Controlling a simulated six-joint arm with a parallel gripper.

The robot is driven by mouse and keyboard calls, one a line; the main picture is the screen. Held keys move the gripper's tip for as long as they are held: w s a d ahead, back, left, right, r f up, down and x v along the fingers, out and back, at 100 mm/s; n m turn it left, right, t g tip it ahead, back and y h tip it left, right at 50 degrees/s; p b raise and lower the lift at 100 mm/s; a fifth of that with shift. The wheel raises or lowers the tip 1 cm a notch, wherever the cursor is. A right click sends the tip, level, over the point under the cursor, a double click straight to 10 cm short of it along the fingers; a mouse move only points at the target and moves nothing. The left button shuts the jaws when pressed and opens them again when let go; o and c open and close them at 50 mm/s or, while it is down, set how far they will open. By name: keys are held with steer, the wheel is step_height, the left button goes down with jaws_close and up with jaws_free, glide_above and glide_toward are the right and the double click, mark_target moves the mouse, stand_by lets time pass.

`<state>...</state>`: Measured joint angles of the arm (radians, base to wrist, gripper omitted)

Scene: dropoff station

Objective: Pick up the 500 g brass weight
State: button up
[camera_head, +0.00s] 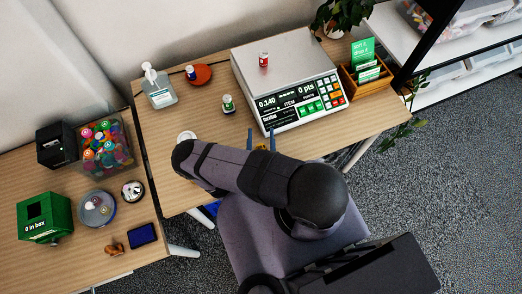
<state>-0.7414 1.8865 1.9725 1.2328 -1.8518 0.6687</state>
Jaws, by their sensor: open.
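My gripper (261,138) shows only as two blue fingertips, set apart, just in front of the scale's display face. It is open, and my own dark arm hides the rest of it. A small gold-yellow patch (261,147) shows between and just below the fingertips, above the arm's edge. It may be the brass weight, but it is too small and too hidden to be sure. I cannot tell whether the fingers touch it. No other brass weight can be clearly made out.
The scale (297,110) reads 0.140, with a red-and-white bottle (263,60) on its pan. A green-labelled bottle (228,104), sanitizer (160,88) and a red coaster (204,75) with a blue bottle stand left of it. A wooden holder (369,84) is right. A green box (44,218) stands far left.

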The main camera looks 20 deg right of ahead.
steer(key=shift+c, duration=0.6)
jaws_close()
steer(key=shift+r, duration=0.2)
step_height(320, 180, up, 10)
steer(key=p, duration=0.9)
